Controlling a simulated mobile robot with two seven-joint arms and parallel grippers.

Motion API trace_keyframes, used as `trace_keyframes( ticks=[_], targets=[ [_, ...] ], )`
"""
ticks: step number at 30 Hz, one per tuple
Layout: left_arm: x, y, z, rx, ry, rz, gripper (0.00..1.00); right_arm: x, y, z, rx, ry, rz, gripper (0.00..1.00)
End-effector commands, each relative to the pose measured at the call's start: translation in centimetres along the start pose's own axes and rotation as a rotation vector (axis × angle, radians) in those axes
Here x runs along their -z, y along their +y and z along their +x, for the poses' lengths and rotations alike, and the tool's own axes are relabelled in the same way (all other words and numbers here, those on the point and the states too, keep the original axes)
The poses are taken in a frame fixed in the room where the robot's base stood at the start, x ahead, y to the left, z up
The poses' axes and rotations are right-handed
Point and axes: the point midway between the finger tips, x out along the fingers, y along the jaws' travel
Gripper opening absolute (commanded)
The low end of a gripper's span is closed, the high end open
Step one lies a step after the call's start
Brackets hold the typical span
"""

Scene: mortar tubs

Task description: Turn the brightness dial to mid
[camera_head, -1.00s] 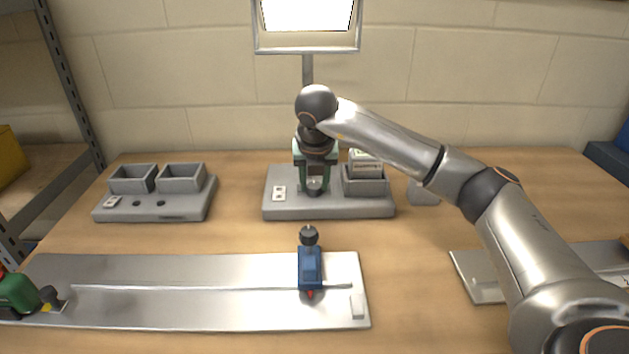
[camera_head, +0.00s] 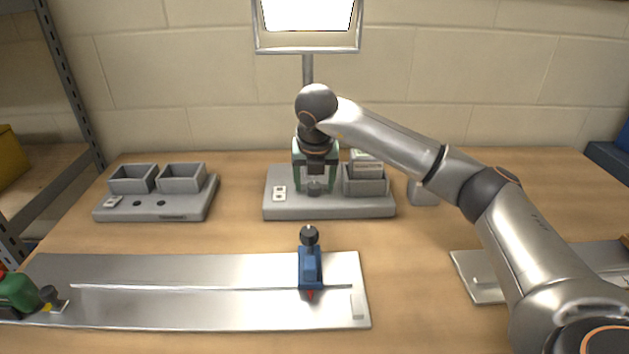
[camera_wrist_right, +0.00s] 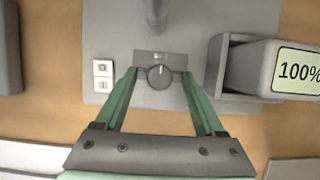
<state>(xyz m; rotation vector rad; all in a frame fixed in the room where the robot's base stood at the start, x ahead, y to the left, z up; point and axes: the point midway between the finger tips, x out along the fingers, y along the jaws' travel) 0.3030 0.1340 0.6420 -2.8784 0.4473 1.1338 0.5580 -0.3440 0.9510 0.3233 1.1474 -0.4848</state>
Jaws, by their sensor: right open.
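The brightness dial (camera_wrist_right: 159,77) is a round dark knob on a grey plate in the right wrist view, with a pale mark at its upper side. It sits on the grey base (camera_head: 285,211) of the lamp, whose panel (camera_head: 306,14) glows white. My right gripper (camera_wrist_right: 159,73) is open, with one green finger on each side of the dial. Gaps show between the fingers and the knob. In the head view, my right gripper (camera_head: 315,182) points down over the base, and the dial is hard to make out there. My left gripper is out of view.
A bin (camera_head: 366,186) on the base holds a box (camera_wrist_right: 297,70) labelled 100%. White switches (camera_head: 279,193) are left of the dial. The lamp pole (camera_wrist_right: 157,12) rises behind. A metal plate with a blue slider (camera_head: 310,267) lies in front; another grey unit (camera_head: 158,207) stands left.

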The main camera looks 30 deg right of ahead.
Motion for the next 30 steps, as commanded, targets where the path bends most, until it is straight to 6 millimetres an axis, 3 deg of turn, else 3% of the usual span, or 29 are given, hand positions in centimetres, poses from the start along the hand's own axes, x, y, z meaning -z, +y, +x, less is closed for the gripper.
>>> trace_keyframes(
  ticks=[5,18,23,30],
  targets=[
    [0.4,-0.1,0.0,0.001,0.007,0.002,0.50,-0.1,0.1,-2.1,-0.004,-0.003,0.000,0.71],
    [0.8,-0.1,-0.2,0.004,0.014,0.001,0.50,-0.1,0.0,-10.9,-0.002,-0.004,0.000,0.71],
    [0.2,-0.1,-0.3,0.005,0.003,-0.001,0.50,0.0,0.0,-12.2,-0.002,-0.002,0.001,0.71],
    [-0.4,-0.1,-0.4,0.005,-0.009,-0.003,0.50,0.0,0.0,-12.5,-0.002,-0.001,0.000,0.71]
  ],
)
